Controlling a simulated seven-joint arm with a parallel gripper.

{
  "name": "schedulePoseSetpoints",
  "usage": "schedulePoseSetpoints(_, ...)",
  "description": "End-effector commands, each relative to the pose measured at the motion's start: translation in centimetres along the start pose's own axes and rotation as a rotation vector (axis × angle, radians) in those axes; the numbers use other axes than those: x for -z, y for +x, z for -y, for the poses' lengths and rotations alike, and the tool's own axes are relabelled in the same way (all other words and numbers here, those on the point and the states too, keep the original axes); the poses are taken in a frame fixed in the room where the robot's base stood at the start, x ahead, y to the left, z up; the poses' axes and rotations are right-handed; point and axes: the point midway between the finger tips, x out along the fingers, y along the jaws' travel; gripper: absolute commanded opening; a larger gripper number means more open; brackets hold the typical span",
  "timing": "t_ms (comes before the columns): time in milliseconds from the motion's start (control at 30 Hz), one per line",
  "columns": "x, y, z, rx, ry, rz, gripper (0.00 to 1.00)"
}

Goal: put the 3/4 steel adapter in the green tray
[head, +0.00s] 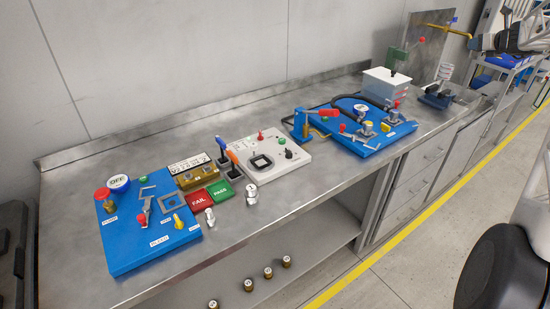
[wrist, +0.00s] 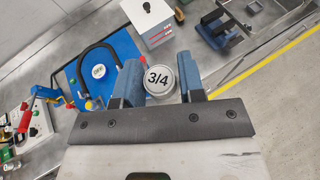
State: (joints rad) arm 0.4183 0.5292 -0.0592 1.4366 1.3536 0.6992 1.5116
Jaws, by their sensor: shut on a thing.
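The 3/4 steel adapter (wrist: 158,80), a round silver piece marked 3/4 on top, is between the blue fingers of my gripper (wrist: 159,68) in the wrist view. My gripper is shut on it. In the head view my gripper (head: 474,44) is at the top right, raised and far from the trays; I cannot make out the adapter there. The green tray (head: 221,192), marked PASS, lies on the bench at the front middle, right beside the red tray marked FAIL (head: 198,200). No part lies in the green tray.
Two silver fittings stand on the bench near the trays, one right of the green tray (head: 251,193), one in front (head: 210,216). Blue test boards (head: 130,255) and a white panel (head: 290,160) flank them. Several brass fittings (head: 248,285) sit on the lower shelf.

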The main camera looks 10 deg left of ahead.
Motion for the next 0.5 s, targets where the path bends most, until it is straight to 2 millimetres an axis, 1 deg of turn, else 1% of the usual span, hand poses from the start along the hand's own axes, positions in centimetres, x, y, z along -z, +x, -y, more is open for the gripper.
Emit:
schedulePoseSetpoints(67, -0.9, 0.1, -0.8, 0.000, -0.001, 0.001, 0.05)
schedulePoseSetpoints(200, -1.3, 0.8, -2.3, -0.003, -0.002, 0.000, 0.05)
schedulePoseSetpoints(500, -0.5, 3.1, -5.9, -0.015, -0.006, -0.001, 0.05)
